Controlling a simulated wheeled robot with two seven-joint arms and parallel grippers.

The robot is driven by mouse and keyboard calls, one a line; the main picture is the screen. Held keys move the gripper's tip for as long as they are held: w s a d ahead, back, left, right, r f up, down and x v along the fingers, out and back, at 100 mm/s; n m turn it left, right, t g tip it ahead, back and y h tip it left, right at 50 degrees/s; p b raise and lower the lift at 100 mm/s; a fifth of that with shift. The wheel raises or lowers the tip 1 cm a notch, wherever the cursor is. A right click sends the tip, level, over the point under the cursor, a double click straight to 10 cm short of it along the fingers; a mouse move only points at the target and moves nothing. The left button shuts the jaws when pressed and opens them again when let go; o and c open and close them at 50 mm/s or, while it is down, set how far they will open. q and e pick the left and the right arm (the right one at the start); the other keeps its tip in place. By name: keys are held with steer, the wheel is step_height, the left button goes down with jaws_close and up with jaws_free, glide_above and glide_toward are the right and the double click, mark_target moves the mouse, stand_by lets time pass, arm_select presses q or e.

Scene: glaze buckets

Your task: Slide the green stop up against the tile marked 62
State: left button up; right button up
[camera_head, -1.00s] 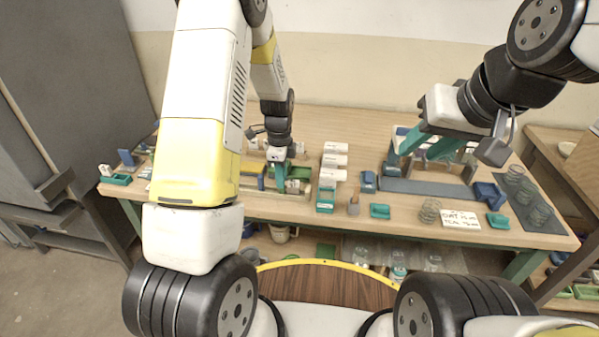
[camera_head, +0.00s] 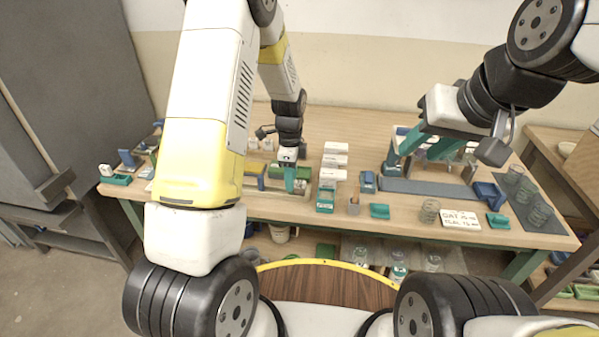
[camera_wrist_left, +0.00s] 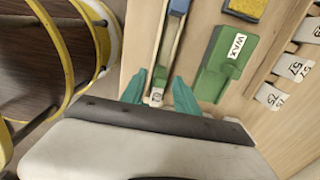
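My left gripper (camera_head: 291,180) is low over the left middle of the bench. In the left wrist view its two teal fingers (camera_wrist_left: 158,93) are apart, on either side of a narrow wooden rail (camera_wrist_left: 170,45). A small pale tile (camera_wrist_left: 156,97) with an unclear dark mark shows between the fingertips; I cannot tell whether they touch it. A blue piece (camera_wrist_left: 179,6) sits at the rail's far end. A green block labelled WAX (camera_wrist_left: 212,75) lies right of the rail. My right gripper (camera_head: 420,155) appears open above a blue-grey rack.
Several numbered white tiles (camera_wrist_left: 292,67) lie right of the WAX block, near a yellow pad in a blue tray (camera_wrist_left: 245,8). In the head view, white blocks (camera_head: 334,161), a teal tray (camera_head: 379,211), a written card (camera_head: 460,218) and glass jars (camera_head: 538,213) stand to the right.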

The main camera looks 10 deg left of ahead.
arm_select(q)
steer(key=shift+r, duration=3.45)
steer(key=s+a+r+n+t, duration=0.15)
steer(key=s+r+n, duration=0.25)
steer(key=r, duration=0.6)
steer(key=s+r+n+t+h, duration=0.1)
steer(key=s+r+n+t, duration=0.1)
steer(key=s+r+n, duration=0.4)
steer(key=s+a+r+n+t+h, duration=0.1)
steer(key=s+r+n, duration=0.5)
steer(key=s, duration=0.8)
steer(key=shift+r+n+t, duration=0.15)
steer(key=shift+n+t, duration=0.7)
steer(key=shift+n, duration=0.05)
steer(key=shift+s+a, duration=0.1)
